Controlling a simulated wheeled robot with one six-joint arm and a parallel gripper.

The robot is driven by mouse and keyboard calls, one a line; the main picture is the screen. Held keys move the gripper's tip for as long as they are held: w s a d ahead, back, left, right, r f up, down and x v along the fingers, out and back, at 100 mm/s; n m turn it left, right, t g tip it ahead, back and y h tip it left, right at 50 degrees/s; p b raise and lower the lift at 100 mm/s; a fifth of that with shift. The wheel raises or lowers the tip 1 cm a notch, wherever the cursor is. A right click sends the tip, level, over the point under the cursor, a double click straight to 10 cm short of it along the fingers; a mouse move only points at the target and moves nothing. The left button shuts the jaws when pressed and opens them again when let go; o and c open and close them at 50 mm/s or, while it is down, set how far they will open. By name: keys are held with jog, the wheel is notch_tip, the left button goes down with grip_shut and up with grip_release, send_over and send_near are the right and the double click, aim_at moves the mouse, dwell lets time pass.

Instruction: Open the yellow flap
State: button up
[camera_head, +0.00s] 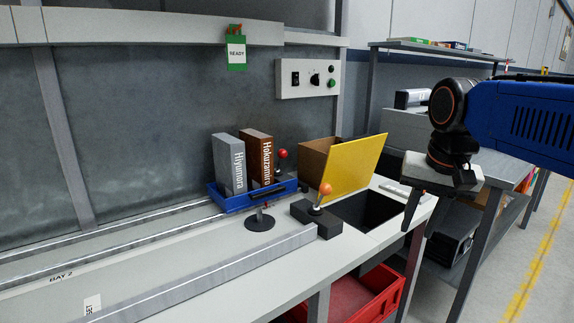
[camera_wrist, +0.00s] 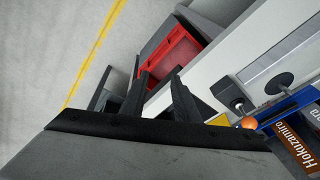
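A small yellow patch (camera_wrist: 221,119), probably the flap's edge, shows in the wrist view just beyond my gripper's body. My gripper (camera_head: 424,222) is to the right of the flap and apart from it, near the bench's right end, with its fingers pointing down. In the wrist view my gripper (camera_wrist: 160,78) has its two fingers spread with nothing between them.
A brown box (camera_head: 317,153) stands behind the flap. A black base with an orange-knobbed lever (camera_head: 325,189) sits left of the opening. A blue tray (camera_head: 229,202) holds two book-like blocks. A red bin (camera_head: 378,295) is below the bench. A shelf unit stands at right.

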jog(key=s+f+n, duration=0.1)
jog(key=s+f, duration=0.3)
jog(key=f, duration=0.1)
jog(key=s+d+f+n+t, duration=0.1)
jog(key=s+f+n, duration=0.1)
jog(key=s+f, duration=0.2)
jog(key=s+d+f+n+t, duration=0.1)
jog(key=s+f, duration=0.3)
jog(key=f, duration=0.3)
jog(key=shift+s+f, duration=0.15)
jog(key=shift+s, duration=0.2)
jog(key=shift+c, duration=1.2)
jog(key=shift+s+a+f, duration=0.1)
jog(key=shift+a+f, duration=0.1)
grip_shut()
jog(key=w+a+m+g+y, duration=0.1)
jog(key=w+a+y, duration=0.1)
jog(key=a+y, duration=0.15)
jog(key=w+a+g+y, duration=0.1)
jog(key=w+a+y, duration=0.1)
jog(key=a, duration=0.2)
jog(key=m+t+y, duration=0.7)
jog(key=m+t, duration=0.2)
jog(key=t, duration=0.5)
send_near(361, 141)
jog(key=shift+h, duration=0.25)
jog(key=x, duration=0.6)
jog(key=shift+w+a+r, duration=0.1)
jog(key=shift+w, duration=0.1)
